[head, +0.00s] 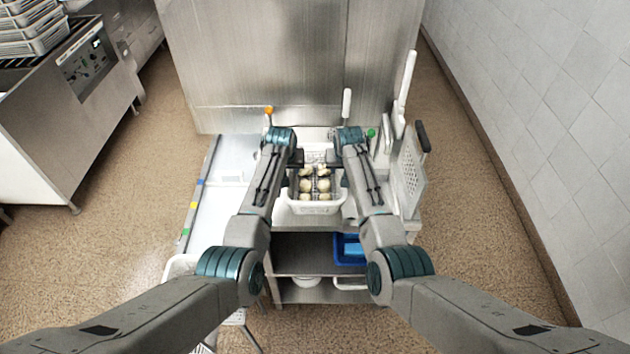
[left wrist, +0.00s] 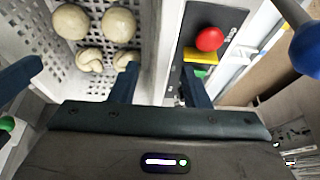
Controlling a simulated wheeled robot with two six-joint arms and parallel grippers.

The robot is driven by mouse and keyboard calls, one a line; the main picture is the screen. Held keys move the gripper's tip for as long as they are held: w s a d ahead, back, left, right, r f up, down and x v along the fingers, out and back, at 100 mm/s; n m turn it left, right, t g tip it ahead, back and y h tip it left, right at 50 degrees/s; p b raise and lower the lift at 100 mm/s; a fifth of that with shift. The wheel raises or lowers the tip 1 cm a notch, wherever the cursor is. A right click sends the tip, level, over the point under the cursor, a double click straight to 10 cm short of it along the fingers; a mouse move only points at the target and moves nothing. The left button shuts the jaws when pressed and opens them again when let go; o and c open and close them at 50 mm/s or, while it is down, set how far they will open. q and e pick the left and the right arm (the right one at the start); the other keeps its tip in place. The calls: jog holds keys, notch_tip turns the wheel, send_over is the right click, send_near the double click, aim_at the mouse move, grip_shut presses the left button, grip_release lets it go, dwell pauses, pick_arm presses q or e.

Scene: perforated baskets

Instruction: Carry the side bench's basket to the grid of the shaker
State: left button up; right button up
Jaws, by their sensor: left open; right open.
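A white perforated basket (head: 315,208) stands in the middle of the head view, holding several pale round and knotted dough-like pieces. Its holed floor and side wall also show in the left wrist view (left wrist: 160,45). My left gripper (head: 297,165) is at the basket's left side, open. In the left wrist view its two dark fingers (left wrist: 157,85) are on either side of the basket's wall, with a gap between them. My right gripper (head: 338,166) is open at the basket's right side. I cannot tell which surface is the shaker's grid.
A dark panel with a red button (left wrist: 209,39) is beside the basket. Upright perforated white boards (head: 410,175) stand at right. A pale bench top (head: 215,200) lies at left. A blue bin (head: 349,249) is on the lower shelf. A machine with a control panel (head: 88,65) stands far left; floor between is clear.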

pick_arm(q)
jog(key=shift+x, duration=1.45)
pick_arm(e)
jog(key=shift+x, duration=1.5)
jog(key=shift+s+r, duration=0.1)
pick_arm(q)
grip_shut()
pick_arm(e)
grip_shut()
